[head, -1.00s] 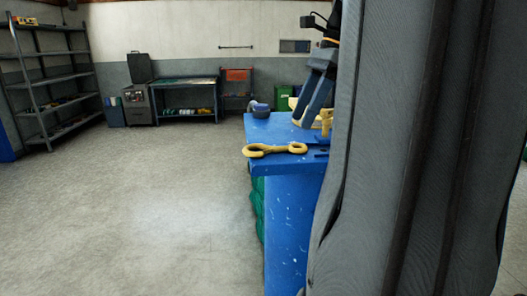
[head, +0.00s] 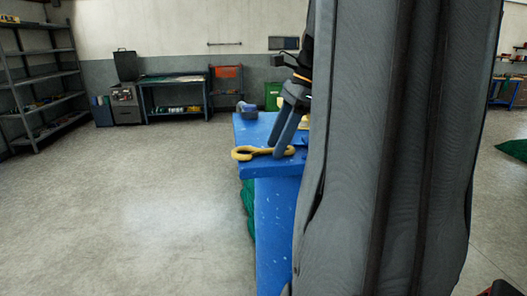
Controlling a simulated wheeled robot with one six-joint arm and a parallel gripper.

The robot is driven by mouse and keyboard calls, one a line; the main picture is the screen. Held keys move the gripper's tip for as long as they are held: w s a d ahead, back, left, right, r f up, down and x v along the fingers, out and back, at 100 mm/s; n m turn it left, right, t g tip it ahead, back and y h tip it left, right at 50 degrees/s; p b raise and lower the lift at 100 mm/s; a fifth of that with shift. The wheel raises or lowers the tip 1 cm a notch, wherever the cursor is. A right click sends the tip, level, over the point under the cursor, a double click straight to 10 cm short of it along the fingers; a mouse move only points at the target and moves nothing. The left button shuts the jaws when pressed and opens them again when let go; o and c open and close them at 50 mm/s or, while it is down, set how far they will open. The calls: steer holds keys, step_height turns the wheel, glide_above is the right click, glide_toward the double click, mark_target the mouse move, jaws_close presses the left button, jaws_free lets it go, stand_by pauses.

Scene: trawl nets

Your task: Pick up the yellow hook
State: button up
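The yellow hook (head: 243,154), with a rounded loop at each end, lies flat across the near-left part of the blue worktop (head: 262,171). My gripper (head: 274,150) points down from the upper right, its two dark fingers apart with a gap between them. The fingertips overlap the right half of the hook in the picture. I cannot tell whether they touch it or are only above or in front of it. Part of the hook's shaft is hidden by the fingers.
A blue and grey roll-like object (head: 246,110) sits at the worktop's far left corner. Green netting (head: 248,200) hangs beneath the worktop's left edge. My own grey column hides the right of the worktop. Shelves (head: 45,85) and a bench (head: 175,80) stand far back. The floor at left is clear.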

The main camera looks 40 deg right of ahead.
jaws_close()
stand_by(1.2)
